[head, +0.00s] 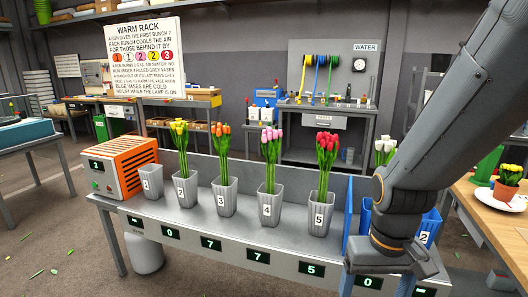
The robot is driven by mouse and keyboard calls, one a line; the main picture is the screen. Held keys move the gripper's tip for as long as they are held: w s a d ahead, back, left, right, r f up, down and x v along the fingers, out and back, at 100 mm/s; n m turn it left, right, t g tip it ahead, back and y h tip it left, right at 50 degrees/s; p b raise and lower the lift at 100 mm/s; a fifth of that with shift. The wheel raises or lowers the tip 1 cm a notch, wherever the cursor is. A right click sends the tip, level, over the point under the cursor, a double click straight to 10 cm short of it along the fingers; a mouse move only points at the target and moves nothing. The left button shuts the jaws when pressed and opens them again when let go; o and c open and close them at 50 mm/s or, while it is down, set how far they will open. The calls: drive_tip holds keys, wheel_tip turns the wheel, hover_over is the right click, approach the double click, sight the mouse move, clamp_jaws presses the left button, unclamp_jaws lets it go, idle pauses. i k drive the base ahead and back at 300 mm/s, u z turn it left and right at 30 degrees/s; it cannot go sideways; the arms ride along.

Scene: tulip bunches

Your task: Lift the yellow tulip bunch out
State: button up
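The yellow tulip bunch (180,140) stands upright in the grey vase numbered 2 (186,191), second from the left on the metal rack (232,231). Its flower heads are above the rim and its lower stems are hidden inside the vase. My gripper (376,288) hangs at the right front of the rack, far to the right of the yellow bunch.
Grey vase 1 (151,184) looks empty. Vases 3 (224,199), 4 (270,205) and 5 (320,212) hold orange, pink and red tulips. Blue vases (430,226) and white tulips (385,147) are partly behind my arm. An orange heater (127,167) reads 3. Displays read 0, 7, 7, 5, 0.

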sight(179, 133)
drive_tip(key=u, duration=1.95)
drive_tip(key=i, duration=1.7)
drive_tip(key=z, duration=2.35)
drive_tip(key=i, duration=0.5)
